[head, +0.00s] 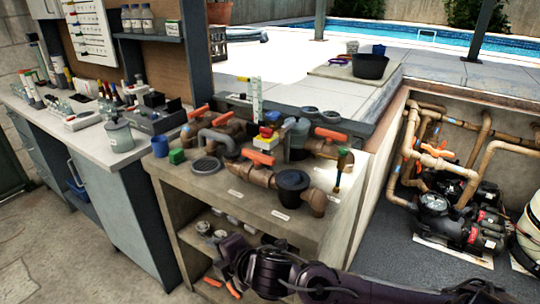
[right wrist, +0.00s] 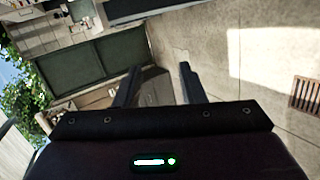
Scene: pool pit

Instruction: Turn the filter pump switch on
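I cannot clearly make out a switch labelled for the filter pump. A small red and yellow box (head: 266,136) stands among the pipe fittings on the bench and may be a switch; its setting is too small to tell. A black pump (head: 436,206) with pipes sits in the pit at the right. My right gripper (head: 232,250) is low in front of the bench shelves, well apart from the box and the pump. In the right wrist view, its two fingers (right wrist: 158,68) are spread with nothing between them. My left gripper is not in view.
A grey counter (head: 94,140) with bottles and tools stands at the left. The pit wall (head: 376,160) is right of the bench. Bare floor lies at the lower left.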

